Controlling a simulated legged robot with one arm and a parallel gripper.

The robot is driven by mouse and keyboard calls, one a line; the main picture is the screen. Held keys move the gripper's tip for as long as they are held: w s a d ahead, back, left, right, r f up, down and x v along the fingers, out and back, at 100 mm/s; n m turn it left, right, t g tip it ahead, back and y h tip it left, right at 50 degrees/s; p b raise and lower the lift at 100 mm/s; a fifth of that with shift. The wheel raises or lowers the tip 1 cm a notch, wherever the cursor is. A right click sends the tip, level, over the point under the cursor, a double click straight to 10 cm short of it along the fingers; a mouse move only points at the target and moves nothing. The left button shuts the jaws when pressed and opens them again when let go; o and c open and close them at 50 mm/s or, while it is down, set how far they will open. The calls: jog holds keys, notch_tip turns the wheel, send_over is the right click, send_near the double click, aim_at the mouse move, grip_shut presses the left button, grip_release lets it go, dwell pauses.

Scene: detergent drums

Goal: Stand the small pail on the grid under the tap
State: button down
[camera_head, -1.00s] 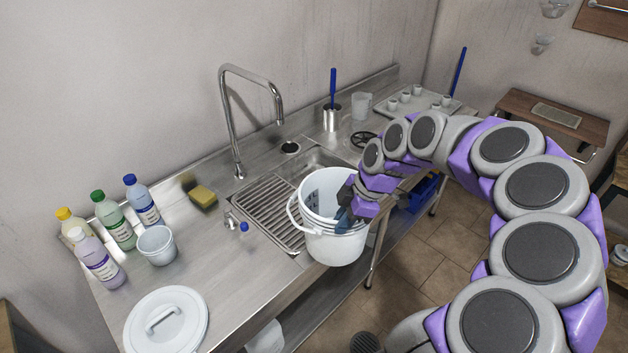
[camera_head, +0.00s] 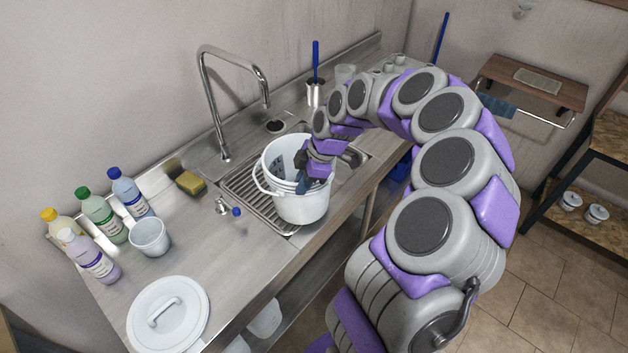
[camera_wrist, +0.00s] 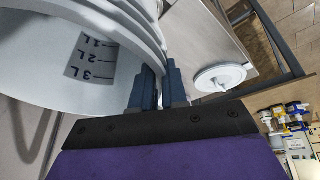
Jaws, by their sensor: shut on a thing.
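A white pail (camera_head: 305,207) with a wire handle and stacked rims near its top hangs over the front right of the ribbed grid (camera_head: 237,187). I cannot tell whether its base touches the grid. My gripper (camera_head: 301,179) reaches down from the right and is shut on the pail's wall at the rim. In the wrist view, the fingers (camera_wrist: 160,90) pinch the pail's rim (camera_wrist: 125,25), and 1L, 2L and 3L marks show inside. The chrome tap (camera_head: 213,110) rises behind the grid, its spout behind and left of the pail.
A smaller white tub (camera_head: 150,237) stands beside several bottles (camera_head: 103,215) at left. A round white lid (camera_head: 168,315) lies at the front. A sponge (camera_head: 191,182) and a blue-tipped valve (camera_head: 229,208) sit left of the grid. A steel cup with a brush (camera_head: 315,88) stands behind.

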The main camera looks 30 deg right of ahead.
jog(key=w+a+f+p, duration=0.2)
jog(key=w+a, duration=0.2)
jog(key=w, duration=0.6)
jog(key=shift+d+f, duration=0.1)
jog(key=shift+d, duration=0.2)
jog(key=shift+s+a, duration=0.1)
jog(key=shift+a, duration=0.25)
dwell(0.4)
jog(key=shift+f+b, duration=0.5)
jog(key=shift+b, duration=0.05)
dwell(0.9)
jog(key=c, duration=1.1)
grip_release()
jog(key=shift+r, duration=0.1)
